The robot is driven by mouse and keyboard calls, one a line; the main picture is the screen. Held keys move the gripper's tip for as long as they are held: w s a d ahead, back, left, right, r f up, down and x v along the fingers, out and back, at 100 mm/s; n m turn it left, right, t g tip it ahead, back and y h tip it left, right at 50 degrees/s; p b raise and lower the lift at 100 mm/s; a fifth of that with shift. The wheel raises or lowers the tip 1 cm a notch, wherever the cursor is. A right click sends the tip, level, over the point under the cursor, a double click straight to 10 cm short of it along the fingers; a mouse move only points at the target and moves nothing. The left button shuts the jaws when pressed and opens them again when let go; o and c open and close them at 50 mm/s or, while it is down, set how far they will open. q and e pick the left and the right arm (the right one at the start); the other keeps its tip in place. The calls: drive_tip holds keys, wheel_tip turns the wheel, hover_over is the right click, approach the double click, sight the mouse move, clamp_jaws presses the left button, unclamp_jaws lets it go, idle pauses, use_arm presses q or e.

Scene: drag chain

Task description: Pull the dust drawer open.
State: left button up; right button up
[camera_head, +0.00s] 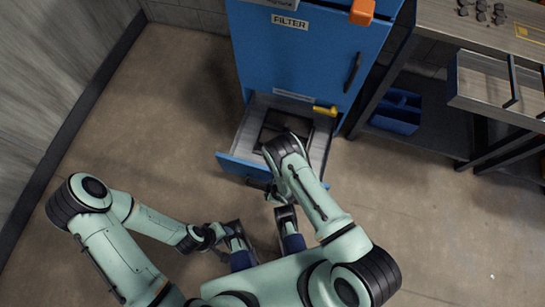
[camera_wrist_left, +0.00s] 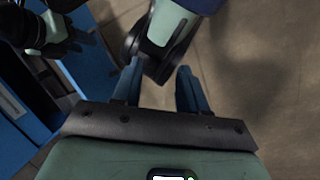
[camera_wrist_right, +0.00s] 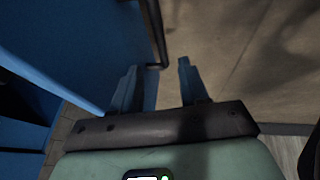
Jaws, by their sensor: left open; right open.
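The dust drawer (camera_head: 231,166) is at the bottom of the blue cabinet and stands pulled out, its grey inside showing from above. Its blue front also fills the left of the right wrist view (camera_wrist_right: 75,40). A black bar handle (camera_wrist_right: 156,30) runs along this front. My right gripper (camera_wrist_right: 158,70) is open at the handle's end, which shows between its fingertips; I cannot tell whether they touch. In the head view my right arm hides most of that hand. My left gripper (camera_wrist_left: 158,72) is open and empty, low in front of the drawer.
The blue cabinet (camera_head: 290,60) has a FILTER label, a door with a black handle (camera_head: 352,72) and a yellow lever (camera_head: 325,111) above the drawer. A workbench (camera_head: 480,70) and a blue bin (camera_head: 397,110) stand at the right. The floor at the left is clear.

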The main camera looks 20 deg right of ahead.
drive_tip(key=shift+p+v, duration=0.35)
drive_tip(key=shift+v, duration=1.35)
